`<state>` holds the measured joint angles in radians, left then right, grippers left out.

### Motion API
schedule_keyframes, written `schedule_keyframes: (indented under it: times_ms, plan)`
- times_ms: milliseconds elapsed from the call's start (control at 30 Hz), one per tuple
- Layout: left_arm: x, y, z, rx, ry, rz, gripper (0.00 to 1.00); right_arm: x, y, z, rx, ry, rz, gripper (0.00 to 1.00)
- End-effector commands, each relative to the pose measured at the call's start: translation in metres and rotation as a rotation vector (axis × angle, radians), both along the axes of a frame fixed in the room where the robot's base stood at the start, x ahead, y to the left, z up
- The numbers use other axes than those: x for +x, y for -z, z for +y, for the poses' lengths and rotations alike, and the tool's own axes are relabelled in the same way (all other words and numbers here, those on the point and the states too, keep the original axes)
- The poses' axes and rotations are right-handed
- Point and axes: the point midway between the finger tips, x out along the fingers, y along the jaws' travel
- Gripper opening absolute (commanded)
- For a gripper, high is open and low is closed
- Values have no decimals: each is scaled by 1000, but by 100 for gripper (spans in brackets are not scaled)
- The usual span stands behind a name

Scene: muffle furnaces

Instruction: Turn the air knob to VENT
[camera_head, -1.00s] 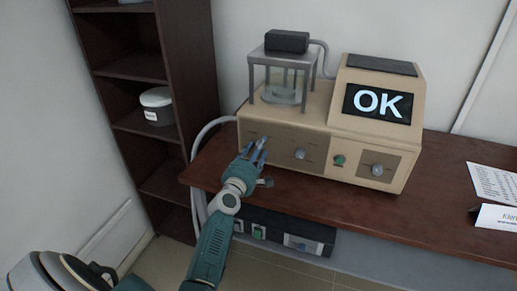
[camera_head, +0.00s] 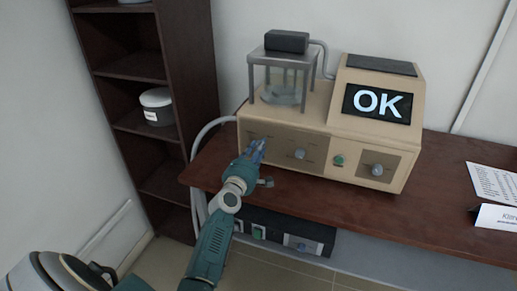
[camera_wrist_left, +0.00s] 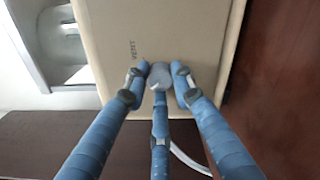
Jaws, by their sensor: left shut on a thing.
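The air knob (camera_wrist_left: 160,75) is a small round grey knob on the beige front panel of the device. In the left wrist view the word VENT (camera_wrist_left: 133,50) is printed on the panel, up and left of the knob. A pale mark shows on the knob's lower side. My left gripper (camera_head: 257,148) has blue fingers. It is shut on the knob, with the fingertips around it at the left end of the panel. In the head view the fingers hide the knob. My right gripper is not in view.
The beige device (camera_head: 318,118) stands on a brown table (camera_head: 440,190) and its screen reads OK. Another grey knob (camera_head: 300,154), a green button (camera_head: 339,160) and a right-hand knob (camera_head: 377,170) are on its front. A dark shelf (camera_head: 150,68) stands at the left.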

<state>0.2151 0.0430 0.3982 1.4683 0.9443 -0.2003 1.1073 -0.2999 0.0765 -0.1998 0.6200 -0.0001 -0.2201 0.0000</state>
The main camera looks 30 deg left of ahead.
Motion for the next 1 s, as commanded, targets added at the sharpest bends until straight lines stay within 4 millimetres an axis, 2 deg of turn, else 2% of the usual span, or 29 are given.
schedule_keyframes:
  times_ms: [1000]
  plan:
    - [-1, 1, 1, 887, 2, 218, 0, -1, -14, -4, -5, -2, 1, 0]
